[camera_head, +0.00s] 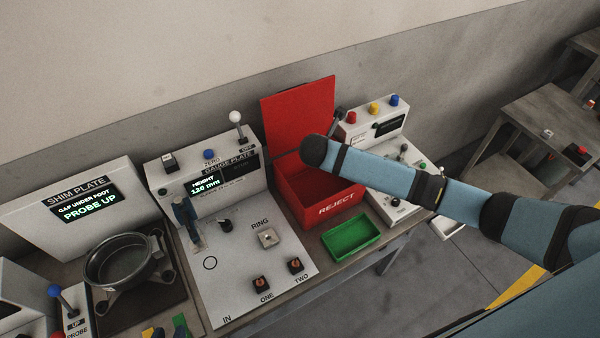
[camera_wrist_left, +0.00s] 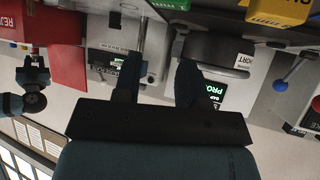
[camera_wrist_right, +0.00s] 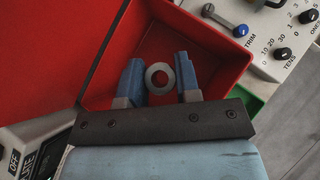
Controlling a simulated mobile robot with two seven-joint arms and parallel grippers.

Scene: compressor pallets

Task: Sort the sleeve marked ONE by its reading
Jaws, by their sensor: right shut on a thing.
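A grey ring-shaped sleeve (camera_wrist_right: 147,80) is between the fingers of my right gripper (camera_wrist_right: 158,85), which is shut on it. The right wrist view shows it over the red reject bin (camera_wrist_right: 210,45); no mark on the sleeve is legible. In the head view my right arm hides that gripper and the sleeve at the open reject bin (camera_head: 337,208). The gauge plate (camera_head: 245,260) has a display (camera_head: 206,184) showing HEIGHT and what looks like 120 mm, decimal point unclear. My left gripper (camera_wrist_left: 157,75) is open and empty in the left wrist view; I cannot pick it out in the head view.
A green tray (camera_head: 351,235) sits right of the gauge plate. Spots ONE (camera_head: 261,284) and TWO (camera_head: 296,265) carry small black-and-orange pieces. The shim plate unit (camera_head: 82,203) reads PROBE UP, beside a round pan (camera_head: 122,262). The red lid (camera_head: 298,112) stands raised behind the bin.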

